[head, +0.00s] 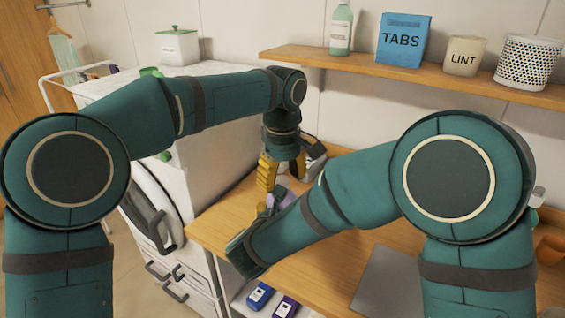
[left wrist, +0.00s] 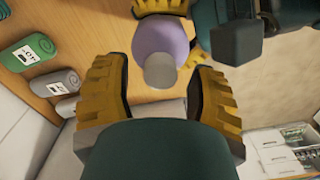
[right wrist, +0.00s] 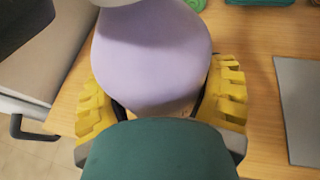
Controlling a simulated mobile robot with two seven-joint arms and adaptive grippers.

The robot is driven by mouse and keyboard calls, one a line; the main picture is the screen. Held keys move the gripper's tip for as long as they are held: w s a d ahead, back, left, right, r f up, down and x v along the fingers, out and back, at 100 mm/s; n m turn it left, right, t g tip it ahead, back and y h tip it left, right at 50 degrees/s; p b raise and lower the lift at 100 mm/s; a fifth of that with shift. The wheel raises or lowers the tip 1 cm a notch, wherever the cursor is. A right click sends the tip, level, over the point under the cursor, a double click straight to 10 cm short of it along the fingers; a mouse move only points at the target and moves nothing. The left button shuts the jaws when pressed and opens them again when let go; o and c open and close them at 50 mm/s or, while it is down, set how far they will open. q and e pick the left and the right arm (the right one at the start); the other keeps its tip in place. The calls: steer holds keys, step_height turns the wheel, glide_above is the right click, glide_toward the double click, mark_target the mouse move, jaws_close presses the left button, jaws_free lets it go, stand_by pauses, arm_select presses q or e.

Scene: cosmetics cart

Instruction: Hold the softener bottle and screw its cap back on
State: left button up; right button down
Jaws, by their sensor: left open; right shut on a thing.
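The lilac softener bottle (right wrist: 152,50) stands over the wooden counter, and it also shows in the head view (head: 285,198) and left wrist view (left wrist: 160,42). My right gripper (right wrist: 160,105) is shut on it, with one yellow finger on each side. My left gripper (left wrist: 160,92) is open above the bottle, fingers pointing down in the head view (head: 281,172). A round grey top (left wrist: 160,72) lies between and just beyond its fingertips, with gaps on both sides. I cannot tell whether this is the cap or the bare neck. My right forearm hides much of the bottle in the head view.
A grey mat (right wrist: 302,105) lies on the counter. Rolled towels (left wrist: 38,52) lie at the left in the left wrist view. A wall shelf (head: 420,80) holds a TABS box (head: 403,42) and a LINT pot (head: 464,57). A white washer (head: 185,190) stands at the left.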

arm_select(q)
steer(key=shift+f, duration=0.45)
jaws_close()
steer(key=m, duration=1.4)
steer(key=shift+m, duration=0.3)
steer(key=m, duration=0.5)
steer(key=shift+m, duration=0.4)
